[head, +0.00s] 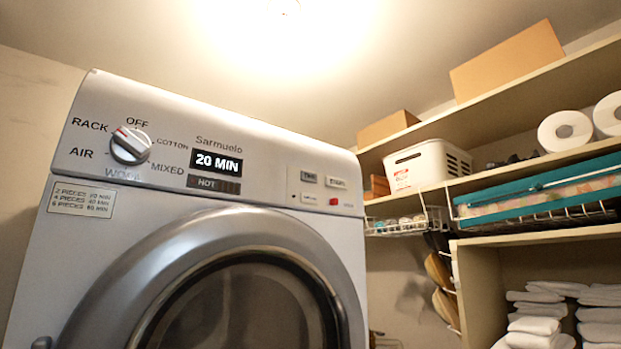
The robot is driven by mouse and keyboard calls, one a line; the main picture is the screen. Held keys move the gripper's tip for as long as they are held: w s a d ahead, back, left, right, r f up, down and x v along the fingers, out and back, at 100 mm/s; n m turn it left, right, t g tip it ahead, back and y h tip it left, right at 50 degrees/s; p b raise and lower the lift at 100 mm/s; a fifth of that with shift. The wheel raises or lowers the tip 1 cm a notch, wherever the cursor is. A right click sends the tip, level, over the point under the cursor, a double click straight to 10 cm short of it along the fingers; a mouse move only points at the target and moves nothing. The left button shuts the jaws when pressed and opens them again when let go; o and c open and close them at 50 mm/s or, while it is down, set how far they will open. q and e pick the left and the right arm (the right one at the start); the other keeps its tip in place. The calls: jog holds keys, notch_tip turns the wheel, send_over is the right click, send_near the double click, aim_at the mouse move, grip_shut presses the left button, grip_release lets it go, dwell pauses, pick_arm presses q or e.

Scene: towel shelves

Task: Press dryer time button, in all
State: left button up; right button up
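The white dryer (205,220) fills the left of the head view, seen from below. Its display (216,162) reads "20 MIN", with "HOT" on a label beneath it. The time button (309,177) is a small grey button to the right of the display, beside a similar start button (336,182). A round knob (131,146) is on the left of the panel, with words such as OFF, RACK, AIR, COTTON and MIXED around it. A small sticker (83,199) lists pieces and minutes; its text is partly blurred. Neither of my grippers is in view.
Shelves (520,97) stand to the right of the dryer. They hold cardboard boxes (507,62), a white basket (428,165), toilet rolls (565,131), a teal case (540,190) and folded white towels (540,325). The space before the dryer's panel looks clear.

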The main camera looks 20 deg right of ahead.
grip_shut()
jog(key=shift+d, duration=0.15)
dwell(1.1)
